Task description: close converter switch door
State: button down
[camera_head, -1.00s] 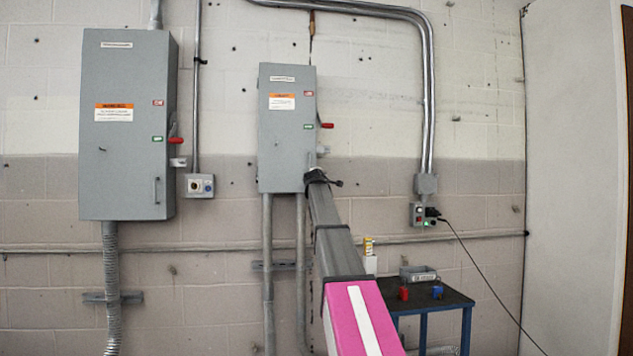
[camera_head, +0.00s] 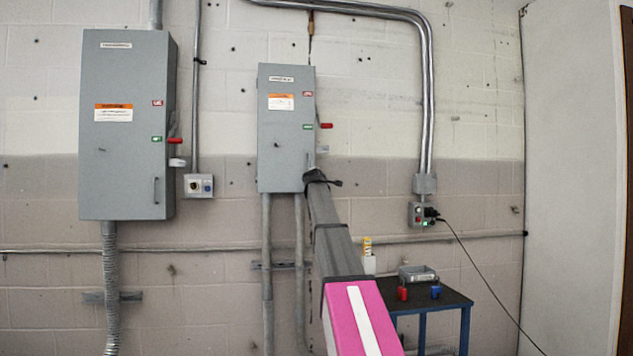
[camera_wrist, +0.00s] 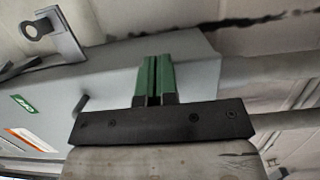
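Two grey switch boxes hang on the wall, a large one at left and a smaller one (camera_head: 285,145) in the middle; their name labels are too small to read. The smaller box's front door looks flat against it, with no clear gap in the head view. A red lever (camera_head: 326,126) sticks out on its right side. My gripper (camera_wrist: 155,80) is at the smaller box's lower right corner. In the wrist view its green fingers are together, with only a thin dark line between them, in front of the grey box surface (camera_wrist: 205,75). I cannot tell whether they touch it.
The larger grey box (camera_head: 125,130) hangs at left with its door flat. Conduits (camera_head: 268,270) run down below the smaller box. A small dark-topped table (camera_head: 450,299) with a grey tray and red and blue items stands at lower right. A wall outlet (camera_head: 422,214) has a cord plugged in.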

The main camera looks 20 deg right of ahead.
jog(key=s+d+v, duration=0.1)
jog(key=d+v, duration=0.2)
jog(key=v, duration=1.1)
jog(key=s+a+f+m+g+y, duration=0.1)
jog(key=s+a+f+m+g, duration=0.15)
jog(key=f, duration=1.25)
jog(key=s+a+f+m+g+y, duration=0.1)
jog(key=s+a+f+m+g, duration=0.2)
jog(key=f, duration=1.3)
jog(key=s+a+f+m+g+y, duration=0.1)
jog(key=s+a+f+m+g, duration=0.2)
jog(key=f, duration=1.2)
jog(key=s+a+f+m+g+y, duration=0.1)
jog(key=s+a+f+m+g, duration=0.1)
jog(key=s+f, duration=0.7)
jog(key=s+a+f+m+g+y, duration=0.1)
jog(key=s+a+f+g, duration=0.1)
jog(key=s+f, duration=0.7)
jog(key=s+a+f+m+g, duration=0.2)
jog(key=s+f+g, duration=0.2)
jog(key=s+f, duration=0.6)
jog(key=shift+s+a+m+y, duration=0.3)
jog(key=shift+s+m+y, duration=0.05)
jog(key=shift+y, duration=0.05)
jog(key=shift+w+g, duration=0.1)
jog(key=shift+g, duration=0.15)
